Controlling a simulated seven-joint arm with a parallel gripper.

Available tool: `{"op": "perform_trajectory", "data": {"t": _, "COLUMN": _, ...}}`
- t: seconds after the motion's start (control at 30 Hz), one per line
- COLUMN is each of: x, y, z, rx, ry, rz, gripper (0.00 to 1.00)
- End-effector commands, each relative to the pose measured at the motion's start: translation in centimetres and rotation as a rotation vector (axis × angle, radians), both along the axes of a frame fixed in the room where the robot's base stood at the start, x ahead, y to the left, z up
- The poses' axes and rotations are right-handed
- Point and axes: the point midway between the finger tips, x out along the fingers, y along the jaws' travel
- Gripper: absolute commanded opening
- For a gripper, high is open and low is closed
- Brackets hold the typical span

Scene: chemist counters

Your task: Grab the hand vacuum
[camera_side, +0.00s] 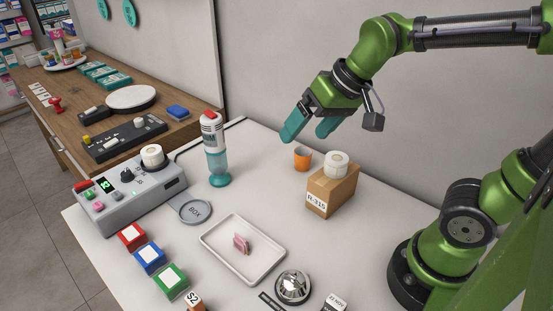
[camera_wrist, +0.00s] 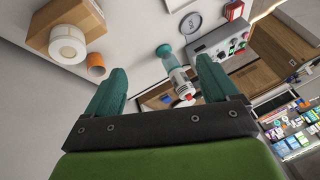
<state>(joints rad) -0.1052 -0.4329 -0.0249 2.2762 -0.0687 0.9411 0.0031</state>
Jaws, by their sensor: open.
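The hand vacuum (camera_side: 215,150) stands upright on the white counter, near its back edge. It has a teal see-through lower part, a white body and a red top. In the wrist view the hand vacuum (camera_wrist: 174,68) shows ahead, between my finger tips and nearer the right finger. My gripper (camera_side: 309,130) is open and empty, with teal fingers. It hangs above the counter, to the right of the vacuum and higher than most of it, apart from it.
An orange cup (camera_side: 302,158) and a cardboard box (camera_side: 332,192) with a white roll stand to the right of the vacuum. A grey control box (camera_side: 130,199) is to its left. A tray (camera_side: 243,270) lies in front, and the wall rises behind.

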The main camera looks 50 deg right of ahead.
Motion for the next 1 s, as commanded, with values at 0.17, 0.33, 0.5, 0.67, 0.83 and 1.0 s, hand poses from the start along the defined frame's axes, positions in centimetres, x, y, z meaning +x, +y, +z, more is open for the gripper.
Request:
{"op": "perform_trajectory", "data": {"t": 0.17, "x": 7.9, "y": 1.6, "z": 1.3, "rx": -0.080, "ry": 0.067, "rz": 0.056, "gripper": 0.87}}
{"op": "perform_trajectory", "data": {"t": 0.33, "x": 15.3, "y": 3.2, "z": 1.7, "rx": -0.181, "ry": 0.100, "rz": 0.076, "gripper": 0.87}}
{"op": "perform_trajectory", "data": {"t": 0.5, "x": 20.4, "y": 4.1, "z": 2.6, "rx": -0.260, "ry": 0.093, "rz": 0.059, "gripper": 0.87}}
{"op": "perform_trajectory", "data": {"t": 0.67, "x": 22.1, "y": 3.6, "z": 4.9, "rx": -0.289, "ry": 0.061, "rz": 0.020, "gripper": 0.87}}
{"op": "perform_trajectory", "data": {"t": 0.83, "x": 22.4, "y": 3.3, "z": 3.8, "rx": -0.291, "ry": 0.074, "rz": 0.003, "gripper": 0.87}}
{"op": "perform_trajectory", "data": {"t": 1.0, "x": 23.9, "y": 2.9, "z": 0.4, "rx": -0.291, "ry": 0.074, "rz": 0.003, "gripper": 0.87}}
